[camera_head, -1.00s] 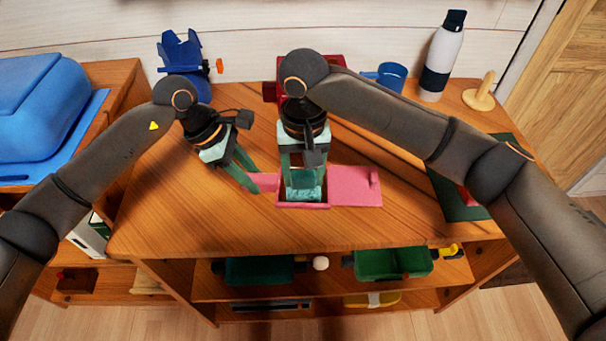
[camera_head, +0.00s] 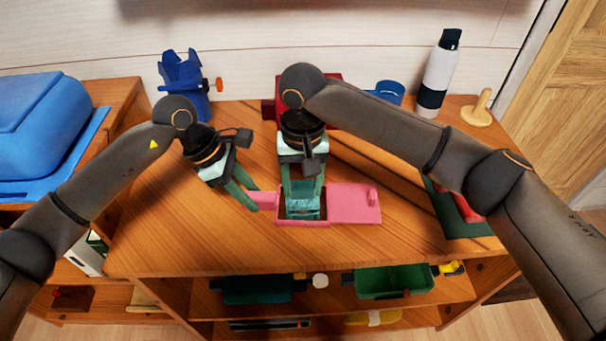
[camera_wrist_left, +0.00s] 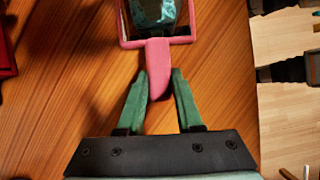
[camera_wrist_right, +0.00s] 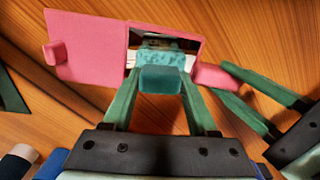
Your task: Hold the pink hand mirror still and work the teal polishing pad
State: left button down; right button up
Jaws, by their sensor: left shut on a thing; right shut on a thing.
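The pink hand mirror (camera_head: 355,204) lies on the wooden tabletop, with a framed glass part and a flat pink panel with a small knob on its right. My left gripper (camera_head: 256,204) is shut on its handle, which shows between the fingers (camera_wrist_left: 158,88) in the left wrist view. My right gripper (camera_head: 303,196) points down over the frame, shut on the teal polishing pad (camera_wrist_right: 160,79). The pad sits within the frame, over the glass; its underside is hidden, so contact is unclear. Part of the dark glass (camera_wrist_right: 186,43) shows beside the pad.
A blue object (camera_head: 184,85), a red box (camera_head: 268,110), a blue mug (camera_head: 390,92), a bottle (camera_head: 438,75) and a wooden peg stand (camera_head: 478,108) line the back. A dark green mat (camera_head: 458,222) lies right. The tabletop in front of the mirror is clear.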

jog(key=shift+s+a+f, duration=0.1)
jog(key=shift+s+a, duration=0.1)
jog(key=shift+s, duration=1.75)
notch_tip(320, 180, up, 8)
jog(key=shift+r, duration=0.2)
pick_arm(q)
jog(key=c, duration=0.5)
grip_release()
jog(key=v, duration=1.2)
jog(key=shift+s, duration=0.1)
